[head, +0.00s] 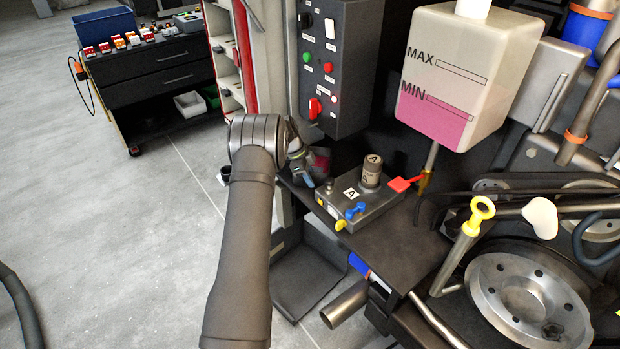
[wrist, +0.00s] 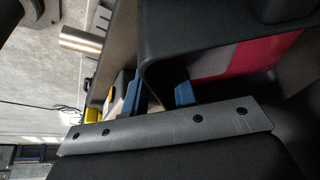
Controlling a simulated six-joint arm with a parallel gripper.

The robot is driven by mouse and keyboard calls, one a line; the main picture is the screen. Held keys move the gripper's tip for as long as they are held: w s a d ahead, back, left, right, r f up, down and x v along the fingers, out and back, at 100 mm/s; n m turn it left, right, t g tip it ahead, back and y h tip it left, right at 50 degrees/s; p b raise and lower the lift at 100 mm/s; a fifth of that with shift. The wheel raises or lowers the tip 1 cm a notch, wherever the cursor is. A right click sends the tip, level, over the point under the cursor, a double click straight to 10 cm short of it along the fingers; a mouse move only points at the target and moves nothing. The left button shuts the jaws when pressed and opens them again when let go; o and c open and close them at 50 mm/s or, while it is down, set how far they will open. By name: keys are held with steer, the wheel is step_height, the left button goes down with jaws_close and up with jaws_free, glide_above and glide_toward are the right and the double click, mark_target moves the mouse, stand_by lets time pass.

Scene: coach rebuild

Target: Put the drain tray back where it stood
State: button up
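A dark, flat tray-like thing (head: 306,284), which looks like the drain tray, lies low by the floor beneath the dark ledge in the head view. My gripper (head: 306,178) is well above it, at the left end of the ledge, beside a dark holder with something red in it (head: 321,160). In the wrist view, a blue fingertip (wrist: 185,88) is in front of the holder's dark wall (wrist: 152,50), and red and grey show inside. Another blue part shows left of that wall. I cannot tell whether the fingers are closed on anything.
A grey box labelled A (head: 365,208) with a cylinder on it sits on the ledge (head: 400,240). A control panel (head: 335,60) stands behind. A metal pipe (head: 345,305) juts out below.

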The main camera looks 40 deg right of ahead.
steer(key=v, duration=1.2)
steer(key=x, duration=1.1)
steer(key=shift+s+d+f, duration=0.1)
steer(key=shift+s+f, duration=0.05)
steer(key=shift+f, duration=0.15)
steer(key=shift+d, duration=0.1)
steer(key=shift+r, duration=1.65)
steer(key=shift+f, duration=0.1)
